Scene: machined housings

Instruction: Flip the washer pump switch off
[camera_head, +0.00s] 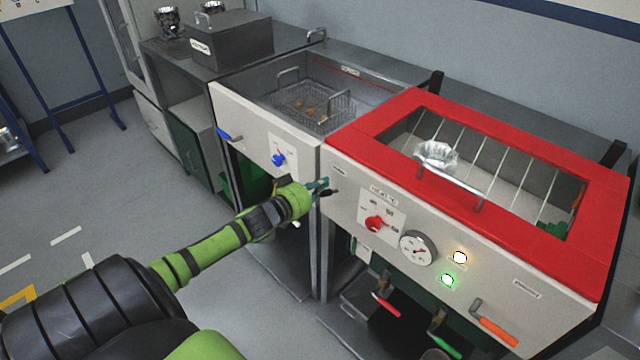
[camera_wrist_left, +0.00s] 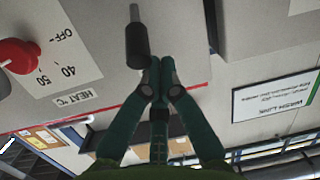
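A small black-handled switch (camera_head: 329,192) sits at the left end of the pale front panel (camera_head: 350,172) of the red-topped machine, left of the red heat knob (camera_head: 376,223). In the left wrist view the switch (camera_wrist_left: 137,45) is a black cylinder on a thin metal stem. My left gripper (camera_head: 322,186) is at this switch. In the left wrist view its fingertips (camera_wrist_left: 160,66) are together, with the end of the black handle right beside one tip; I cannot tell whether they touch. I cannot read the switch's own label. My right gripper is not in view.
The red lid frame (camera_head: 400,110) has a metal bar handle (camera_head: 450,187). A gauge (camera_head: 418,248), lit lamps (camera_head: 460,257) and an orange-handled lever (camera_head: 498,331) are farther right. A blue knob (camera_head: 278,159) is on the basin unit to the left. The floor at left is open.

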